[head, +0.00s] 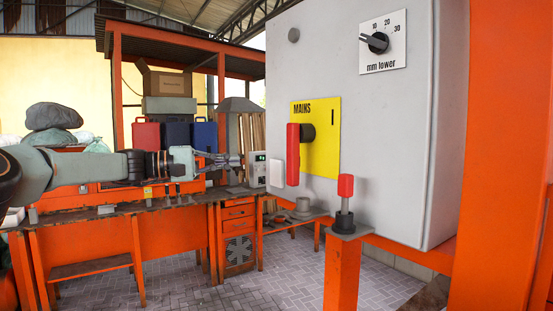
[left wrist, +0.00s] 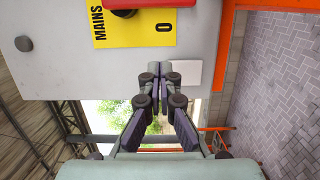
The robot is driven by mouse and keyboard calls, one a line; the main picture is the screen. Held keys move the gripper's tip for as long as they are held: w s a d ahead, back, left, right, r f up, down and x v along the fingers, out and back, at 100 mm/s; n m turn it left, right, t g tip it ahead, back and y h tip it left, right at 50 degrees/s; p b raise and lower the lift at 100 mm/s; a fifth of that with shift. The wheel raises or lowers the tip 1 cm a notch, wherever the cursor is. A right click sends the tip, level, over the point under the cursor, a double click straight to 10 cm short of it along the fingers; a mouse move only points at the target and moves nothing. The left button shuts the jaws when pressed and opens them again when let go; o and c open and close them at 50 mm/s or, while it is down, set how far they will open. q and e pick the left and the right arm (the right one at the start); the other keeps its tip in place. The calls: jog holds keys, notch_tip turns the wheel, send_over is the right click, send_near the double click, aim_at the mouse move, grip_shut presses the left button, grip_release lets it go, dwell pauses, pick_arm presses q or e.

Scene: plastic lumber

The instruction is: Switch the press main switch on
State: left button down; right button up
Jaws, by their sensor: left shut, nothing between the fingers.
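The mains switch is a red bar handle (head: 293,155) on a dark pivot (head: 308,132), in front of a yellow MAINS plate (head: 326,150) on the grey cabinet. The bar stands upright, mostly below its pivot. An "I" shows at the plate's upper right; a "0" shows on the plate in the left wrist view (left wrist: 140,30). There the red handle (left wrist: 145,3) is cut by the top edge. My left gripper (head: 236,160) is left of the handle, apart from it. Its fingers (left wrist: 160,78) are shut and empty. My right gripper is not in view.
A white block (head: 277,172) sits on the cabinet left of the handle. A red-topped knob (head: 345,186) stands on an orange post below the plate. A dial (head: 378,42) is higher up. A workbench (head: 130,207) runs along the left.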

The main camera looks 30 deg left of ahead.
pick_arm(q)
jog(key=shift+f, duration=0.1)
jog(key=w+d+p, duration=0.3)
jog(key=w+d, duration=0.3)
jog(key=d, duration=0.3)
jog(key=shift+w+d, duration=0.25)
jog(key=shift+d, duration=0.1)
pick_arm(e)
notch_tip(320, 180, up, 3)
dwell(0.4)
pick_arm(q)
jog(key=shift+a+f, duration=0.1)
jog(key=shift+a, duration=0.05)
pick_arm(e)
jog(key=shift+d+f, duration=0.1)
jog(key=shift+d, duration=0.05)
pick_arm(q)
jog(key=shift+d+n, duration=0.3)
jog(key=shift+n, duration=0.1)
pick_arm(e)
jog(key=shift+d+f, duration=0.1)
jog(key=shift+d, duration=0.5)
